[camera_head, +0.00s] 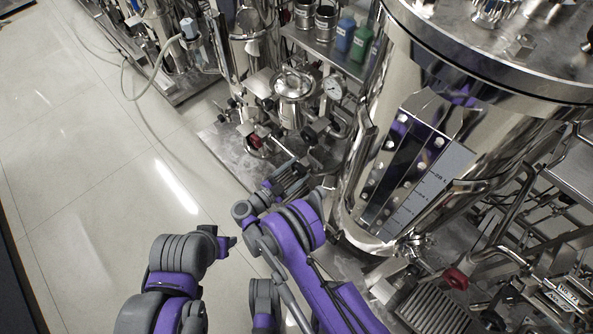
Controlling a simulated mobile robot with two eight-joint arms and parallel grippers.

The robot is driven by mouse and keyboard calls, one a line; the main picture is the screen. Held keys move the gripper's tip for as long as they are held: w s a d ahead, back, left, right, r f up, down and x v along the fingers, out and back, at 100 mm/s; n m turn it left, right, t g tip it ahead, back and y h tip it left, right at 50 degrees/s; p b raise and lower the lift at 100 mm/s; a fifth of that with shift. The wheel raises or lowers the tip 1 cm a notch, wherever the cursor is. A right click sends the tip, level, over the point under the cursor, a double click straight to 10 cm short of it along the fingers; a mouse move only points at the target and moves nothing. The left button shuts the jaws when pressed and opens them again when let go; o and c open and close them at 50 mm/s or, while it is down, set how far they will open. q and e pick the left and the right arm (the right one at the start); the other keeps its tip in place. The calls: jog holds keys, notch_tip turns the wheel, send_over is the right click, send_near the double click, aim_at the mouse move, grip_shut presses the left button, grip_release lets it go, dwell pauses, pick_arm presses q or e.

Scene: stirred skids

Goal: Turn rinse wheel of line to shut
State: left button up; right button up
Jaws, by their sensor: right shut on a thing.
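A small red wheel (255,141) sits low among the steel pipework, left of the large tank. The fingers are small and partly lost against the pipes, so the exact hold on the rim is hard to see. No label naming the wheel can be read. My left arm shows at the lower left; its gripper cannot be made out.
A large steel tank (510,150) fills the right side. A lidded pot (294,84) and a pressure gauge (333,89) stand just beyond the wheel. Another red wheel (455,278) is at the lower right. The pale floor (90,170) at left is clear, apart from a hose.

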jog(key=m+b, duration=0.1)
jog(key=m, duration=0.2)
jog(key=shift+f, duration=0.1)
jog(key=m+b, duration=0.1)
jog(key=m, duration=0.3)
jog(key=m+b, duration=0.1)
jog(key=m, duration=0.2)
jog(key=shift+m, duration=0.3)
jog(key=m, duration=0.4)
jog(key=shift+r+m, duration=0.2)
jog(key=shift+m, duration=0.1)
jog(key=m, duration=0.4)
jog(key=shift+r+b, duration=0.1)
jog(key=shift+b, duration=0.2)
jog(key=m, duration=0.9)
jog(key=shift+d, duration=0.1)
jog(key=shift+m, duration=2.1)
